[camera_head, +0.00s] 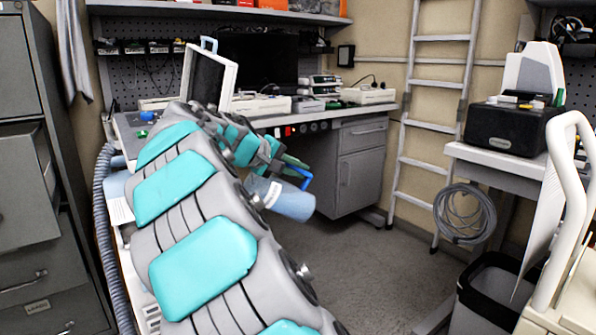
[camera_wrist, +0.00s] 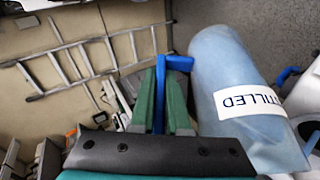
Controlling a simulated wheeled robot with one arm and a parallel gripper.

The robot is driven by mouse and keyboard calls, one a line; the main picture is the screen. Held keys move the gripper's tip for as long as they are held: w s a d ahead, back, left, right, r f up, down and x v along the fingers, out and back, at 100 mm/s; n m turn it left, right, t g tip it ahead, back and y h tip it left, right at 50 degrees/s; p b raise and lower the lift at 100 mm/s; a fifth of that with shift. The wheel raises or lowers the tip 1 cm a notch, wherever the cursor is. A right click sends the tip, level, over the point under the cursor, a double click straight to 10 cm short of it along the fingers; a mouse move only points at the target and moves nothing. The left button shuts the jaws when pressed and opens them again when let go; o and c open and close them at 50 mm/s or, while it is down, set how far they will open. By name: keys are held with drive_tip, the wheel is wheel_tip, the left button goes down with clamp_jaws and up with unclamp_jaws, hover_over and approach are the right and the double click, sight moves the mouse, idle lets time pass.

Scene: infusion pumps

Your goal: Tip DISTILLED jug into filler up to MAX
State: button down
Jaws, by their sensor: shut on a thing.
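The DISTILLED jug is a translucent blue container (camera_wrist: 222,72) with a white label, partly cut off, reading "TILLED" upside down in the wrist view. My gripper (camera_wrist: 163,75) has green fingers, shut on the jug's blue handle. In the head view my gripper (camera_head: 297,172) is partly behind my arm. The jug (camera_head: 288,201) hangs there beside it, tilted far over with its wide end to the right, above the floor in front of the bench. Its mouth and the liquid level cannot be made out. I cannot identify the filler or a MAX mark in either view.
The workbench (camera_head: 357,118) behind carries a framed screen (camera_head: 210,78) and white devices. A ladder (camera_head: 425,120) leans on the back wall. A side table (camera_head: 500,160) with a black box and a bin (camera_head: 485,295) stand right. Grey cabinets (camera_head: 35,190) stand left. The middle floor is clear.

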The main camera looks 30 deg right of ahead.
drive_tip(key=shift+w+a+r+h, duration=0.1)
drive_tip(key=shift+a+r+h, duration=0.25)
drive_tip(key=shift+r+h, duration=0.4)
idle(0.3)
drive_tip(key=shift+a+r, duration=0.1)
